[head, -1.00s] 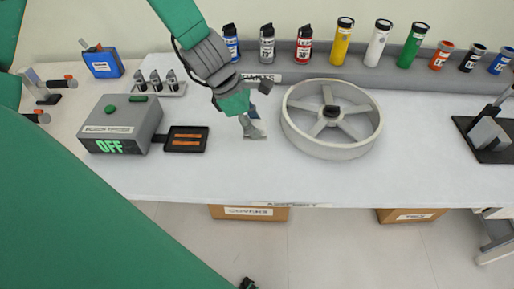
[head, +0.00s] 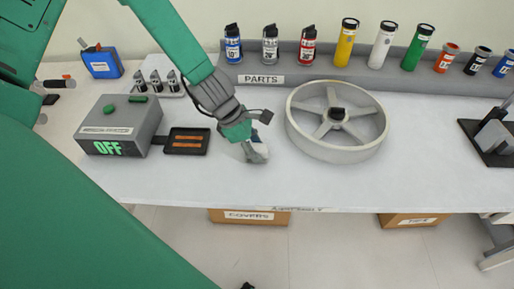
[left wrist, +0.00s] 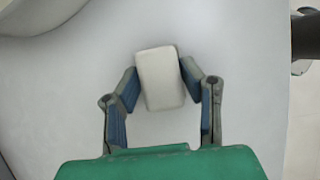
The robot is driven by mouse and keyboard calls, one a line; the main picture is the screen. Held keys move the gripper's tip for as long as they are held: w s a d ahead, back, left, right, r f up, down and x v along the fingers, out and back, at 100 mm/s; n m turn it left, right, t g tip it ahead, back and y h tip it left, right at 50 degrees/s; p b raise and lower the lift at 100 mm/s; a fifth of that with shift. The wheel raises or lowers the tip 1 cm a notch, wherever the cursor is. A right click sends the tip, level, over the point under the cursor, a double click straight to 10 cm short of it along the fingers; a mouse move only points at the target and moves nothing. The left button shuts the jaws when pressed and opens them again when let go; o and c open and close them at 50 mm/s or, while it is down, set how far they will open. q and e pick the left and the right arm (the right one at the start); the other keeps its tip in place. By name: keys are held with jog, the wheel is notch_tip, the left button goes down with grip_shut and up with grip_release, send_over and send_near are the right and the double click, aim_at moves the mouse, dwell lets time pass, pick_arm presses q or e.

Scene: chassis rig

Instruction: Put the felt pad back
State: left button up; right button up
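The felt pad is a small pale block (left wrist: 161,78) between the fingers of my left gripper (left wrist: 160,76) in the left wrist view. Both fingertips meet its sides, so the gripper looks shut on it. In the head view my left gripper (head: 253,148) is over the white table, left of the spoked grey wheel, with the pale pad (head: 259,153) at its fingertips. I cannot tell whether the pad touches the table. My right gripper is not in view.
The large grey wheel (head: 300,135) stands close on the right. A grey box reading OFF (head: 118,125) and a black tray (head: 187,149) are on the left. Cans and coloured tubes line the grey PARTS shelf (head: 300,78). The table front (head: 230,190) is clear.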

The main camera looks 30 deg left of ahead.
pick_arm(q)
jog(key=shift+o, duration=0.4)
jog(key=shift+a+f, duration=0.1)
jog(key=shift+a, duration=0.15)
jog(key=shift+d, duration=0.6)
jog(key=shift+r, duration=0.45)
jog(key=p+v, duration=0.2)
jog(key=v, duration=0.9)
jog(key=shift+r+p, duration=0.25)
jog(key=shift+p, duration=0.1)
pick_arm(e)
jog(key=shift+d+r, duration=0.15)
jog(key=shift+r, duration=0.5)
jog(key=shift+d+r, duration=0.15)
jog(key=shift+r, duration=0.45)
pick_arm(q)
jog(key=shift+s+a, duration=0.15)
jog(key=shift+a, duration=0.1)
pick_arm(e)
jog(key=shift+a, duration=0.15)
